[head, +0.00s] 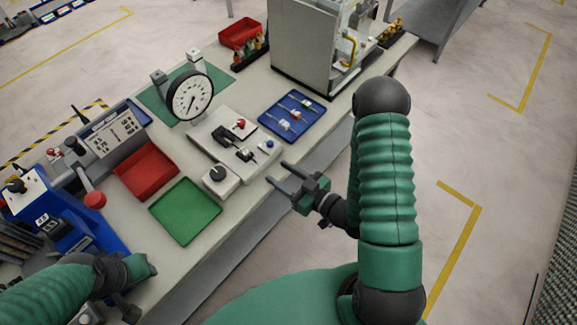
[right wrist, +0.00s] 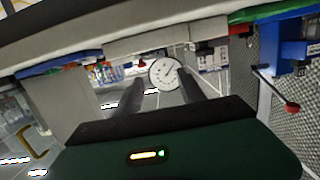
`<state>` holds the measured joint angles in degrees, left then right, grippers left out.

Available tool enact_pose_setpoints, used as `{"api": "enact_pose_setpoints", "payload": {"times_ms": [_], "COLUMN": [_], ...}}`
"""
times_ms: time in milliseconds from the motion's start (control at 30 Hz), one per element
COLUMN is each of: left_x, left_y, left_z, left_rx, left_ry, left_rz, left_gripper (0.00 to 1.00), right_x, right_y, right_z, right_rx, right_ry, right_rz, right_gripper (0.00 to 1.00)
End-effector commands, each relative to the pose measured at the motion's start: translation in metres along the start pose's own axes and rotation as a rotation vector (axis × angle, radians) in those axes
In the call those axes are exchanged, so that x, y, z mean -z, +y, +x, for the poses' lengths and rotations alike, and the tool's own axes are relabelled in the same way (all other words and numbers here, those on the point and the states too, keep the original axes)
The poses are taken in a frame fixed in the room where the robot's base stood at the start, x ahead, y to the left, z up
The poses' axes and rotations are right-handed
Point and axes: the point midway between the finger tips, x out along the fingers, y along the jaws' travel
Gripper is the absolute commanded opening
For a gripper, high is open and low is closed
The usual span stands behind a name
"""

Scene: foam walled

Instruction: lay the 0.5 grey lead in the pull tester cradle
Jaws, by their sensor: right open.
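The blue tray (head: 291,116) on the bench holds several short leads with pale or red ends; I cannot tell which is the 0.5 grey lead. Left of it is the pull tester's pale plate (head: 209,138), with dark cradle blocks (head: 241,152), a red part and a blue button. I see no lead clearly lying in the blocks. My right gripper (head: 276,172) is open and empty at the bench's front edge, just in front of the plate. Its two fingers also show in the right wrist view (right wrist: 160,92). My left gripper (head: 141,280) is low at left; its fingers are unclear.
A round dial gauge (head: 190,96) stands behind the plate. A red tray (head: 147,172) and a green tray (head: 186,211) lie left. A grey cabinet (head: 303,45) stands at the back right.

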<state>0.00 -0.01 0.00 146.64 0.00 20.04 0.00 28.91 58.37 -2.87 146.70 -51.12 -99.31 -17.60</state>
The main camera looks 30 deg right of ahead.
Motion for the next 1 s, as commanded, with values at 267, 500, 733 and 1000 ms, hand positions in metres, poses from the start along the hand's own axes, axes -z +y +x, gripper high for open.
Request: {"api": "enact_pose_setpoints", "payload": {"times_ms": [267,500,733,1000], "left_x": [0.004,0.003,0.003,0.003], "left_y": [0.000,0.000,0.000,0.000], "left_z": [-0.017,-0.015,-0.016,-0.016], "left_rx": [0.000,0.000,0.000,0.000], "left_ry": [-0.001,-0.001,-0.001,-0.001], "left_rz": [0.000,0.000,0.000,0.000], "left_gripper": [0.36,0.36,0.36,0.36], "right_x": [-0.001,-0.002,-0.002,-0.024], "right_y": [0.000,0.000,0.000,0.020], "right_z": [-0.026,-0.025,-0.024,0.009], "right_rx": [0.000,0.001,0.002,-0.006], "right_ry": [0.001,0.001,-0.003,-0.401], "right_rz": [0.000,-0.001,-0.004,-0.155], "right_gripper": [0.47,0.47,0.47,0.47]}}
